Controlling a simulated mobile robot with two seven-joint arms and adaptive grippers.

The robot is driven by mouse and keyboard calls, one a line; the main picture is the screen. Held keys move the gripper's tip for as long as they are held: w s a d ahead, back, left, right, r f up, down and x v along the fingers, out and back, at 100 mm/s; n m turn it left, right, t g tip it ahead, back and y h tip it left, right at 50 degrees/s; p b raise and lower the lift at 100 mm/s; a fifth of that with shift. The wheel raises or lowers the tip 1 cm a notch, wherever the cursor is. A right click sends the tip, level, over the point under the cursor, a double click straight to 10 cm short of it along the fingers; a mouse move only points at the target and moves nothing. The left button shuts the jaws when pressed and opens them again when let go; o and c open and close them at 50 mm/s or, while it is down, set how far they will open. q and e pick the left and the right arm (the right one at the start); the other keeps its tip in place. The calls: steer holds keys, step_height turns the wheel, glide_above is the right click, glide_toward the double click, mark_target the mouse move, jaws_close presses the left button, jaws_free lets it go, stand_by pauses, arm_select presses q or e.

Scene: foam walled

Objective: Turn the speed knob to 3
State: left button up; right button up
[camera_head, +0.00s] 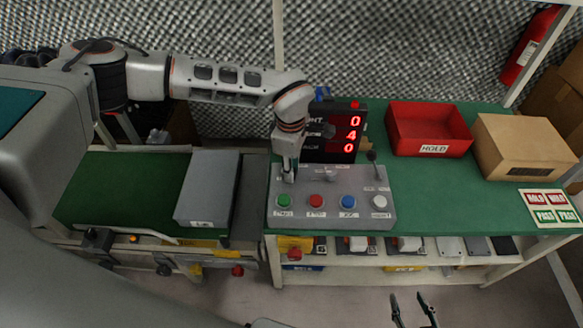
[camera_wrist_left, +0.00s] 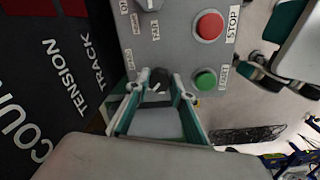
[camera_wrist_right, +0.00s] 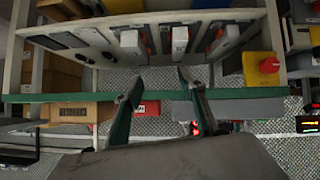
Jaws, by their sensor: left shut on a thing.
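The grey control box (camera_head: 332,216) stands on the green bench, with green, red, blue and white buttons along its front. My left gripper (camera_head: 288,178) points down at the box's back left, above the green button (camera_head: 284,200). In the left wrist view, the dark round knob (camera_wrist_left: 159,79) sits between the fingertips of my left gripper (camera_wrist_left: 158,84), which are shut on it. The knob's scale and pointer are too small to read. My right gripper (camera_head: 413,305) is open and empty in front of the bench, and its spread fingers show in the right wrist view (camera_wrist_right: 160,78).
A black display (camera_head: 334,135) with red digits stands behind the box. A lever (camera_head: 373,166) rises at the box's back right. A red HOLD bin (camera_head: 430,128) and a cardboard box (camera_head: 522,147) stand further right. A grey block (camera_head: 207,187) lies on the green conveyor at left.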

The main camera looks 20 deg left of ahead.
arm_select(q)
steer(key=shift+r, duration=0.1)
arm_select(e)
steer(key=shift+r, duration=0.1)
arm_select(q)
steer(key=n+p, duration=0.2)
steer(key=shift+r+n, duration=0.1)
steer(key=shift+n, duration=0.2)
steer(key=shift+n+p, duration=0.65)
steer(key=shift+n, duration=0.15)
steer(key=n+p, duration=0.1)
steer(key=n, duration=0.2)
steer(key=shift+p, duration=0.35)
steer(key=shift+o, duration=0.2)
steer(key=shift+f+n+p, duration=0.2)
steer(key=shift+n+p, duration=0.2)
steer(key=shift+n, duration=0.6)
arm_select(e)
steer(key=shift+s+a+r, duration=0.1)
steer(key=shift+a+r, duration=0.05)
steer(key=shift+r, duration=0.65)
steer(key=shift+s+a+r, duration=0.1)
steer(key=shift+a+r, duration=0.1)
steer(key=shift+r, duration=0.55)
steer(key=shift+s+a+r, duration=0.1)
steer(key=shift+a+r, duration=0.05)
steer(key=shift+r, duration=0.65)
